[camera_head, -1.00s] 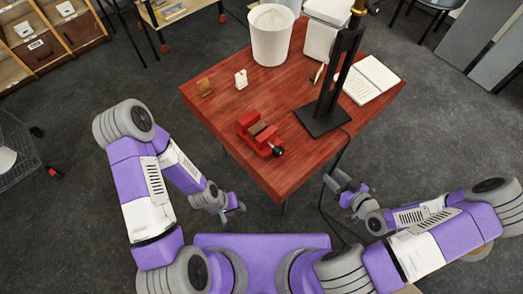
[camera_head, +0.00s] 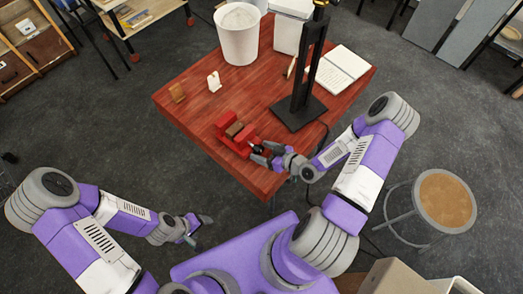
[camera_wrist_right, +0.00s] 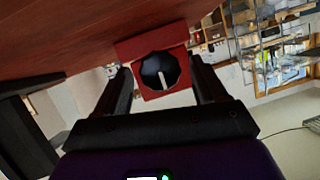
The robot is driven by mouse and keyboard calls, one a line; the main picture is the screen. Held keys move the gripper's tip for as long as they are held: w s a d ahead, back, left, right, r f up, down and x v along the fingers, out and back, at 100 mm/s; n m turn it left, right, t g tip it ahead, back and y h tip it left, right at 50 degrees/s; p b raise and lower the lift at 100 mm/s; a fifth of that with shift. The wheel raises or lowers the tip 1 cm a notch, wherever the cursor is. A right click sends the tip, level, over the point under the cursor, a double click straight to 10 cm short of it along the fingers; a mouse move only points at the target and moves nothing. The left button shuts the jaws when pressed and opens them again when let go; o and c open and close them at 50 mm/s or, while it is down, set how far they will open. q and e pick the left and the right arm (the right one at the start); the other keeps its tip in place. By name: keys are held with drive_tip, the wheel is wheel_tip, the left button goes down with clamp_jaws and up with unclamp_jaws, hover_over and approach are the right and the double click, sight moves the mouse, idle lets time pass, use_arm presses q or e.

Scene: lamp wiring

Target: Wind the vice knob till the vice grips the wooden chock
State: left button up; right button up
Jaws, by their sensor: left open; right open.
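The red vice (camera_head: 228,145) stands near the front edge of the red-brown table. The brown wooden chock (camera_head: 235,129) sits between its jaws; I cannot tell whether the jaws touch it. My right gripper (camera_head: 260,153) is at the knob end of the vice. In the right wrist view, the dark round vice knob (camera_wrist_right: 160,71) with a pale mark shows between the two fingers of my open right gripper (camera_wrist_right: 162,88), with gaps at both sides. My left gripper (camera_head: 197,231) is open and empty, low in front of the table, away from the vice.
A black lamp stand (camera_head: 299,112) rises just right of the vice. A round stool (camera_head: 445,200) stands at the right.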

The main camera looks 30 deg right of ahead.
drive_tip(key=shift+w+a+f, duration=0.15)
drive_tip(key=shift+w, duration=0.1)
drive_tip(key=c, duration=1)
drive_tip(key=shift+c, duration=0.2)
drive_tip(key=shift+f+m+y+b, duration=0.1)
drive_tip(key=shift+m+y+b, duration=0.4)
drive_tip(key=shift+m, duration=0.2)
drive_tip(key=shift+m+y+b, duration=0.5)
drive_tip(key=shift+m+y, duration=0.6)
drive_tip(key=shift+m, duration=0.5)
drive_tip(key=shift+g, duration=0.3)
